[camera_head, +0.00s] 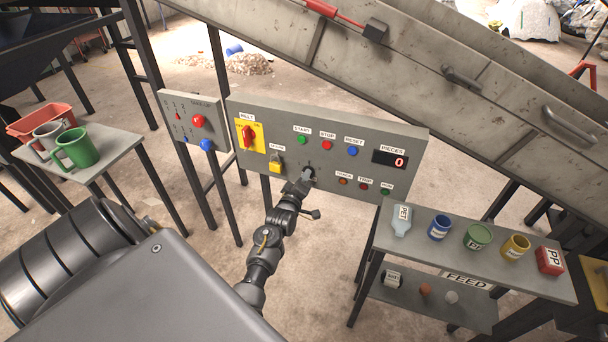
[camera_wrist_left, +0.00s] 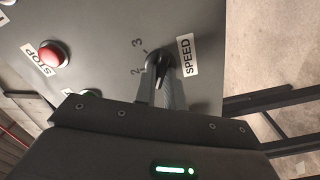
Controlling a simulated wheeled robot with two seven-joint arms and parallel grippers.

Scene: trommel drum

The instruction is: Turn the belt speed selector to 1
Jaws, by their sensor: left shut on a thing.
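The belt speed selector is a small dark knob (camera_wrist_left: 158,60) on the grey control panel (camera_head: 245,105). In the left wrist view it sits beside a white SPEED label (camera_wrist_left: 186,56), with the marks 3 (camera_wrist_left: 137,43) and 2 (camera_wrist_left: 137,71) near it. I see no 1 mark; the gripper may cover it. My left gripper (camera_head: 306,176) reaches the panel's lower middle, and its fingers (camera_wrist_left: 170,85) are shut on the knob. The fingers hide much of the knob, so I cannot tell its exact setting. My right gripper is not in view.
Above the knob are START (camera_head: 301,140), STOP (camera_head: 326,146) and RESET (camera_head: 352,151) buttons. A red BELT switch (camera_head: 248,137) and yellow padlock (camera_head: 276,163) are left of it. A shelf table (camera_head: 400,251) with containers stands at right, a small table (camera_head: 105,160) with mugs at left.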

